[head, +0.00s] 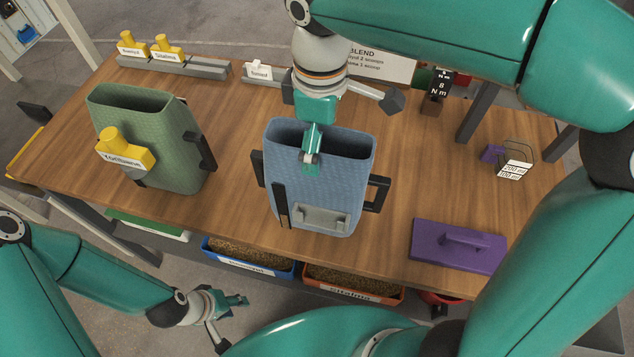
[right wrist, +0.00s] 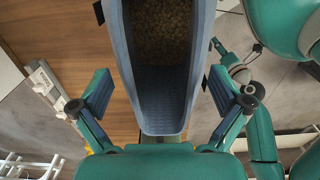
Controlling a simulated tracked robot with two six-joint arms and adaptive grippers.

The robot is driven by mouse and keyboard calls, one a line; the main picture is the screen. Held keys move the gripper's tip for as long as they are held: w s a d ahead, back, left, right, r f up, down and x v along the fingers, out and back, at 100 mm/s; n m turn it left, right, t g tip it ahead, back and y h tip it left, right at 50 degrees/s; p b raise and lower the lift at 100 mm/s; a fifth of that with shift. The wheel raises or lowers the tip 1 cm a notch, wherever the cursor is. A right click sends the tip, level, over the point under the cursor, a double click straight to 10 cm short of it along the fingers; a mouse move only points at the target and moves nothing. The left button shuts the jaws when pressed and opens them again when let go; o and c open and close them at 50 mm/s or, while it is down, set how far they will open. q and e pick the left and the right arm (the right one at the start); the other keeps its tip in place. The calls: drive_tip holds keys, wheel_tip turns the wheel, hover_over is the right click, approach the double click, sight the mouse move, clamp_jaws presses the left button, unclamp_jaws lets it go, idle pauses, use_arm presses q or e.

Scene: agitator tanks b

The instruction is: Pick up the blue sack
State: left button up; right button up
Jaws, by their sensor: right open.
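The blue sack (head: 335,185) stands upright and open-topped on the wooden table, in the middle of the head view. It has dark side handles and a grey fitting low on its front. My right gripper (head: 352,130) is over its mouth, pointing down, with one finger in front of the near rim. In the right wrist view, the sack (right wrist: 160,128) lies between the two spread fingers of that gripper (right wrist: 160,92), with a gap on each side. Brown grain shows inside. My left gripper (head: 234,318) is open and empty, low in front of the table.
A green sack (head: 165,130) with a yellow labelled piece (head: 125,150) stands left on the table (head: 235,105). A purple block with a handle (head: 458,246) lies right. Yellow labelled pieces sit on a grey rack (head: 180,66) behind. Blue (head: 245,262) and orange bins (head: 345,289) are below the front edge.

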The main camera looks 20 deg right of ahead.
drive_tip(key=shift+f, duration=0.2)
idle(0.4)
drive_tip(key=c, duration=1.6)
